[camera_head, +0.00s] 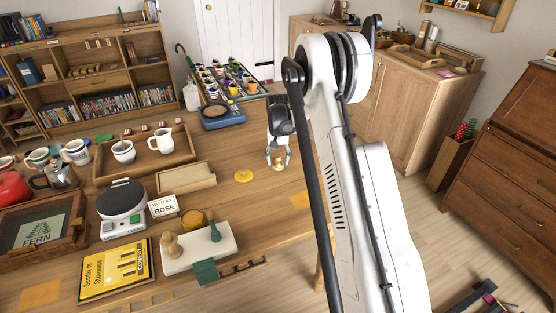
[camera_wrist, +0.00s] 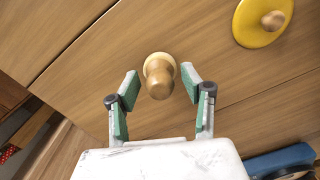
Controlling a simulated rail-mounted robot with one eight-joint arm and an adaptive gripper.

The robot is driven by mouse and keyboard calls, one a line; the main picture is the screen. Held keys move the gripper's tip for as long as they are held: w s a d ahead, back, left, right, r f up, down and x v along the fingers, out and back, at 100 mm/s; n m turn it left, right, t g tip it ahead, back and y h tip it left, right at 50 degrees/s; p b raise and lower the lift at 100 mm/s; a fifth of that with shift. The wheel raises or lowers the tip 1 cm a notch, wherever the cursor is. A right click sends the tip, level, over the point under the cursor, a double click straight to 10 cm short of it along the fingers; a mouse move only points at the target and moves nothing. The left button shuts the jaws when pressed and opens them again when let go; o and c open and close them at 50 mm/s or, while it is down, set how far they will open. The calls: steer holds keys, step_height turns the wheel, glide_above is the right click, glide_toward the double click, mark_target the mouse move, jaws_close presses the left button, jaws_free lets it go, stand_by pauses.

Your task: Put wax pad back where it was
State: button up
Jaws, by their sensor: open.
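No label shows which thing is the wax pad. A yellow round disc with a wooden knob (camera_head: 243,176) lies on the wooden table; it also shows at the top right of the wrist view (camera_wrist: 252,31). A small turned wooden knob-shaped piece (camera_wrist: 160,76) stands on the table to the right of the disc in the head view. My gripper (camera_head: 278,160) is open above this piece. In the wrist view the piece shows between and just beyond the green-padded fingertips (camera_wrist: 162,77), with gaps at both sides. Its underside is hidden.
A pale block (camera_head: 218,251) holding knobbed tools stands at the front, near a ROSE sign (camera_head: 163,206). A shallow wooden box (camera_head: 186,178), a scale-like device (camera_head: 122,199) and a blue device (camera_head: 222,115) stand on the table. The table's right edge is near my gripper.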

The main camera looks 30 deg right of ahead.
mark_target(278, 156)
step_height(278, 156, up, 12)
steer(key=s+a+r+n+t, duration=0.1)
steer(key=s+a+r, duration=0.2)
steer(key=r, duration=0.3)
steer(key=s+a+r+t, duration=0.1)
steer(key=s+a+r, duration=0.3)
steer(key=r, duration=0.1)
steer(key=s+a+r+n+t, duration=0.1)
steer(key=s+a+r, duration=0.55)
steer(key=s, duration=0.35)
steer(key=s+a+n+t, duration=0.1)
steer(key=s+a, duration=0.2)
steer(key=s, duration=0.4)
steer(key=s+a+f+n+t, duration=0.1)
steer(key=s+a, duration=0.1)
steer(key=s, duration=0.6)
steer(key=s+a+n+t, duration=0.1)
steer(key=s+a+t, duration=0.1)
steer(key=s, duration=0.6)
steer(key=shift+a+f, duration=0.2)
steer(key=shift+a, duration=0.6)
